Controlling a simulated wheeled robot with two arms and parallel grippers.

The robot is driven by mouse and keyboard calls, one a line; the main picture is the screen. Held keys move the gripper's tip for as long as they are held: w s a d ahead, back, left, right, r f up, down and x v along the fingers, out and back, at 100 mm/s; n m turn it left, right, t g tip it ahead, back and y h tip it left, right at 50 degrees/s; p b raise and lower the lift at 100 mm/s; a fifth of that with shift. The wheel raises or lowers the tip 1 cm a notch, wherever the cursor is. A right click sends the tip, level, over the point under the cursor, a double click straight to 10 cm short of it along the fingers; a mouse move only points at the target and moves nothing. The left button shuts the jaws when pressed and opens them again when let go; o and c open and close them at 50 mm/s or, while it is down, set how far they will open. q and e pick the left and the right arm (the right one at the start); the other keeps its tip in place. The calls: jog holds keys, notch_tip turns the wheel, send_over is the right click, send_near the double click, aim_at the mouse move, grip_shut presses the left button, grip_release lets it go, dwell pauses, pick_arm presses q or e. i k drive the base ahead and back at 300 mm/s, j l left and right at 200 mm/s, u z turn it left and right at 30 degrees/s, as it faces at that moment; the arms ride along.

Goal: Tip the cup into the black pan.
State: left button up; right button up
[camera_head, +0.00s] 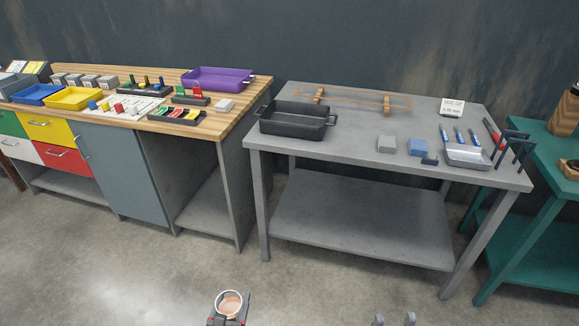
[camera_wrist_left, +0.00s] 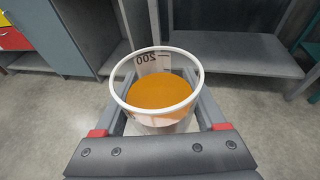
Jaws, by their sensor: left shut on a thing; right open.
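The cup (camera_head: 229,301) is clear with a white rim and holds an amber liquid. It is at the bottom of the head view. In the left wrist view the cup (camera_wrist_left: 156,88) is upright, with a "200" mark on its wall. My left gripper (camera_head: 229,314) is shut on it, a finger on each side. The black pan (camera_head: 297,120) is a deep rectangular tray with end handles, on the left part of the grey table. The cup is well in front of the table, apart from the pan. My right gripper (camera_head: 395,320) is open and empty at the bottom edge.
The grey table (camera_head: 350,150) also holds a wooden rack (camera_head: 352,98), grey and blue blocks (camera_head: 417,147), a metal tray (camera_head: 467,156) and tools. A wooden bench (camera_head: 215,125) with a purple tray (camera_head: 218,79) stands left. Open floor lies before the table.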

aim_at(296, 121)
jog(key=i+j+z, duration=0.3)
jog(key=j, duration=0.35)
jog(key=i+j+z, duration=0.3)
jog(key=j, duration=0.45)
jog(key=i+j+z, duration=0.15)
jog(key=j, duration=0.25)
jog(key=i+l, duration=0.05)
